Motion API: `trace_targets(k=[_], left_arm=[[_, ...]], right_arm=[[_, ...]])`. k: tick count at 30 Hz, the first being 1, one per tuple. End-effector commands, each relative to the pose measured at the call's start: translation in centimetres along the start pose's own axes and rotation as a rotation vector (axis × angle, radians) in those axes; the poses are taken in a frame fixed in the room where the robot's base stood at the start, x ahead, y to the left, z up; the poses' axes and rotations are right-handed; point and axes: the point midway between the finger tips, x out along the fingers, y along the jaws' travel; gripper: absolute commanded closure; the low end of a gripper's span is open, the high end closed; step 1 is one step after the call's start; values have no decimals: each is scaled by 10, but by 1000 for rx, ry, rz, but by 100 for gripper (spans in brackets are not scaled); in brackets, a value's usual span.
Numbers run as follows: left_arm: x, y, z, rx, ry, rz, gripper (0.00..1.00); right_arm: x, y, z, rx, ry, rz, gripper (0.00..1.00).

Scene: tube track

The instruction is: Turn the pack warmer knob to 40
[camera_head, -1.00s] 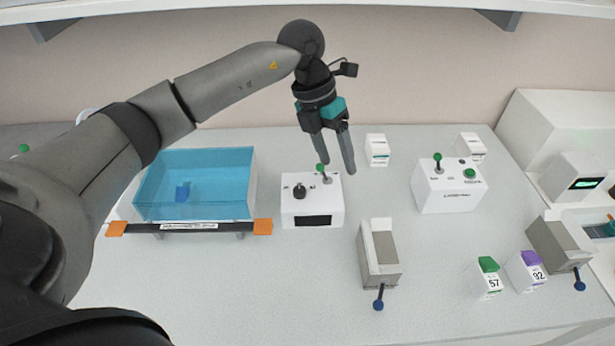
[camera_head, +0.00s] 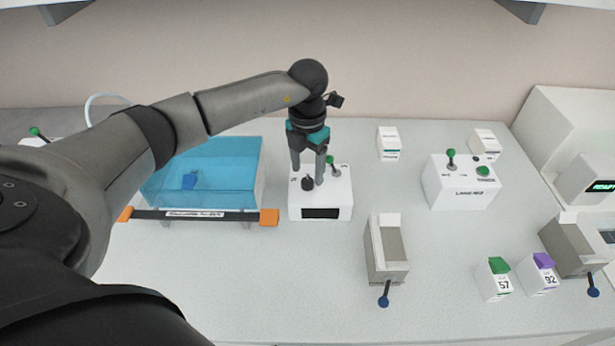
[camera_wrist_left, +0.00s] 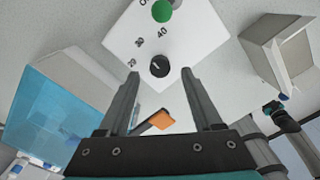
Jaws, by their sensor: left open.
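The pack warmer is a white box (camera_head: 322,199) with a dark display window on its front, a black knob (camera_head: 307,184) and a green-tipped lever on top. In the left wrist view the knob (camera_wrist_left: 159,66) sits beside the printed marks 20, 30 and 40. Which mark its pointer faces is too small to tell. My left gripper (camera_head: 309,179) points down over the box, open. In the left wrist view its fingertips (camera_wrist_left: 160,76) lie on either side of the knob, with nothing clearly gripped.
A blue clear-walled bin (camera_head: 205,170) with an orange-ended bar stands left of the box. A grey holder with a blue-knobbed lever (camera_head: 386,255) stands to the right front. Another white box (camera_head: 462,186) with a green lever stands further right. Numbered packs (camera_head: 494,281) lie front right.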

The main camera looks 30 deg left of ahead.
Motion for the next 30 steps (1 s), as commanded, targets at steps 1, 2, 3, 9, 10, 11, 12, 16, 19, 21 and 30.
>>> trace_targets(k=[1,2,3,9,10,11,12,16,19,21,30], left_arm=[[9,0,-1,0,2,-1,34],[13,0,0,-1,2,-1,34],[18,0,0,-1,2,0,34],[29,0,0,0,-1,-1,34],[29,0,0,0,-1,-1,34],[29,0,0,0,-1,-1,34],[30,0,0,0,-1,-1,34],[29,0,0,0,-1,-1,34],[29,0,0,0,-1,0,40],[29,0,0,0,-1,-1,48],[29,0,0,-1,-1,0,82]], right_arm=[[1,0,0,0,0,0,100],[2,0,0,0,0,0,100],[2,0,1,0,0,0,100],[3,0,1,0,-1,0,100],[3,0,1,0,-1,0,100],[3,0,1,0,-1,0,100],[3,0,1,0,-1,0,100],[3,0,1,0,-1,1,100],[3,0,1,0,-1,1,100],[3,0,1,0,-1,1,100],[3,0,1,0,-1,1,100]])
